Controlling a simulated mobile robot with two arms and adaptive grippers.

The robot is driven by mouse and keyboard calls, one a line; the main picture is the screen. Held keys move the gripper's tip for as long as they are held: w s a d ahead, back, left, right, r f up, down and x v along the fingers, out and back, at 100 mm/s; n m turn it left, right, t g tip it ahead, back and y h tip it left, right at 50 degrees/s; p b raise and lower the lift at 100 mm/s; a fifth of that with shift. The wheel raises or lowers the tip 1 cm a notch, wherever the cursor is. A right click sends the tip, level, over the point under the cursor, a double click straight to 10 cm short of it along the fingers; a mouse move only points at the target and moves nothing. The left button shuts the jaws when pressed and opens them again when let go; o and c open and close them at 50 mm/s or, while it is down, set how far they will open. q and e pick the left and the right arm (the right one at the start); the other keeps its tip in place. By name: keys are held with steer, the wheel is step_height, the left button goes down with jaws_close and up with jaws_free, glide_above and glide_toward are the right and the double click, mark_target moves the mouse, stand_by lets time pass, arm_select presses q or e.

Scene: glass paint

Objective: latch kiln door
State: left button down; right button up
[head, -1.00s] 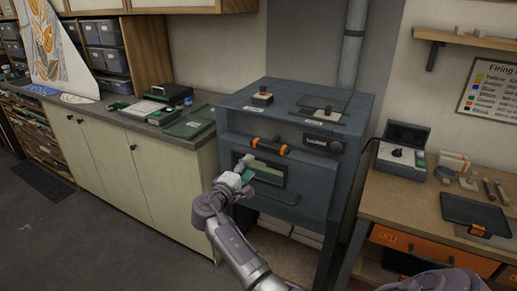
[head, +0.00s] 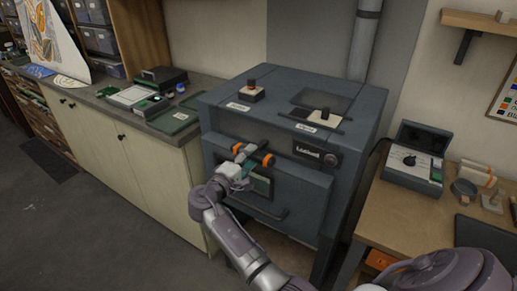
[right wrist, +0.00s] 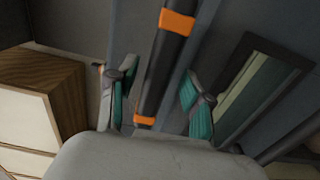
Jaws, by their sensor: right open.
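The blue-grey kiln (head: 345,110) stands in the middle of the head view. Its front door (head: 300,187) looks closed, with a small window and a lower dark handle (head: 258,208). A dark bar with orange bands (head: 266,158) lies across the front above the window. My right gripper (head: 243,155) is at this bar and hides part of it. In the right wrist view, the bar (right wrist: 164,68) runs between the two green-padded fingers of my open right gripper (right wrist: 159,78), with gaps on both sides. My left gripper is not in view.
Two small knobbed controls (head: 250,92) (head: 323,117) sit on the kiln top. A counter with trays (head: 140,95) stands at left. A wooden bench (head: 400,215) with a grey device (head: 415,160) stands at right. A pipe (head: 366,40) rises behind the kiln.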

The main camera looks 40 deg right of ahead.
steer(key=shift+d, duration=0.1)
steer(key=shift+r, duration=0.1)
steer(key=shift+a, duration=0.2)
steer(key=shift+c, duration=0.3)
jaws_close()
